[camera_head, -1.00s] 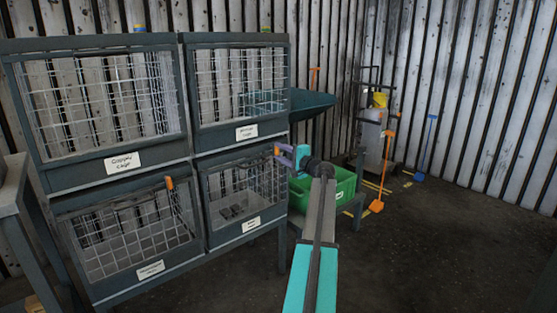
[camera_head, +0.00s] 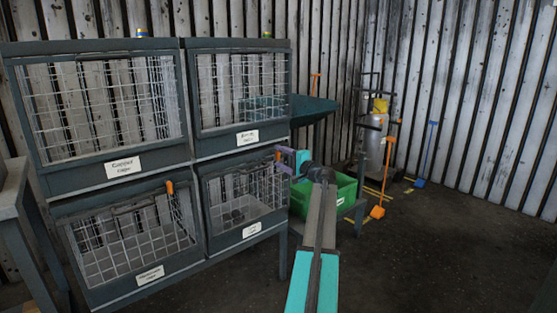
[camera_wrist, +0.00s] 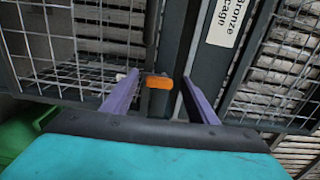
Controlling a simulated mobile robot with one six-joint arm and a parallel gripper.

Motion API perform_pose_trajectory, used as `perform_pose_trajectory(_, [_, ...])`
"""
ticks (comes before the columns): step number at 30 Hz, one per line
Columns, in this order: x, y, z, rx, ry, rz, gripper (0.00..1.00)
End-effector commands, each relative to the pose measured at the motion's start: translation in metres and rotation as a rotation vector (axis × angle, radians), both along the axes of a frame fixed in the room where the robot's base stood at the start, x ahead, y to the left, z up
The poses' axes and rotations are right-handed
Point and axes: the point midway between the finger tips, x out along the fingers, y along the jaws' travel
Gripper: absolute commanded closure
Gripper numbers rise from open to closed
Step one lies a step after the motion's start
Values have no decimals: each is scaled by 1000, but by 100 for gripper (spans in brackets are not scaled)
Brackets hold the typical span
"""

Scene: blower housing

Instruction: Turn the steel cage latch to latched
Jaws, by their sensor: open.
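The lower right cage (camera_head: 212,210), which I take to be the steel cage, has a wire mesh door; its label is too small to read. An orange latch handle (camera_wrist: 160,82) shows in the wrist view on the dark frame post, between my gripper's fingers. In the head view the latch (camera_head: 278,154) is a small orange spot at the cage's right edge, partly hidden by my gripper (camera_head: 286,155). My gripper (camera_wrist: 158,76) is open, its two purple fingers on either side of the handle with gaps visible. Contact cannot be told.
Other mesh cages stand above and to the left; the lower left cage has its own orange latch (camera_head: 170,187). A label reading "Bronze cage" (camera_wrist: 228,22) is near the post. A green bin (camera_head: 335,192) stands close beside my arm.

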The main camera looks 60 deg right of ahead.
Motion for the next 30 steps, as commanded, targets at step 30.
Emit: perform_pose_trajectory(30, [-101, 35, 1, 1, 0, -2, 47])
